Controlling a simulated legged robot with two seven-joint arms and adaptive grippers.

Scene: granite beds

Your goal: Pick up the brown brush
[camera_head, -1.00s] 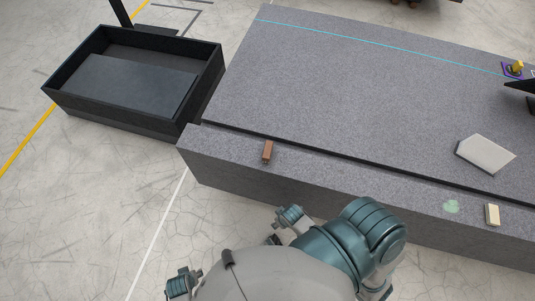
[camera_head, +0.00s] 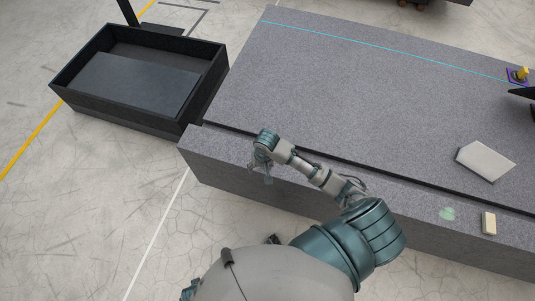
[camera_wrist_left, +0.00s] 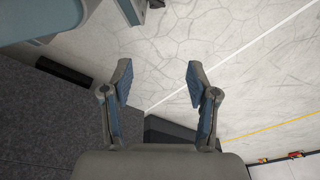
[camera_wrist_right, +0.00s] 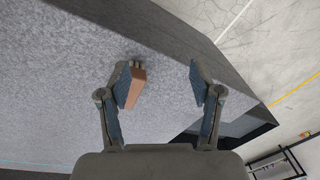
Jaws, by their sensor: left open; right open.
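The brown brush (camera_wrist_right: 135,90) shows in the right wrist view as a small brown block with a darker end, on the grey granite. It lies beside the left finger of my right gripper (camera_wrist_right: 160,82), partly behind that finger. The right gripper is open, its fingers apart, and nothing is held between them. In the head view my right gripper (camera_head: 267,176) is over the front ledge of the granite bed, and the arm hides the brush there. My left gripper (camera_wrist_left: 158,82) is open and empty, with floor between its fingers in the left wrist view.
The granite bed (camera_head: 350,90) has a dark groove along its front ledge. A pale slab (camera_head: 485,161) and a small cream block (camera_head: 488,223) lie at the right. A black open bin (camera_head: 68,95) stands at the left. The middle of the bed is clear.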

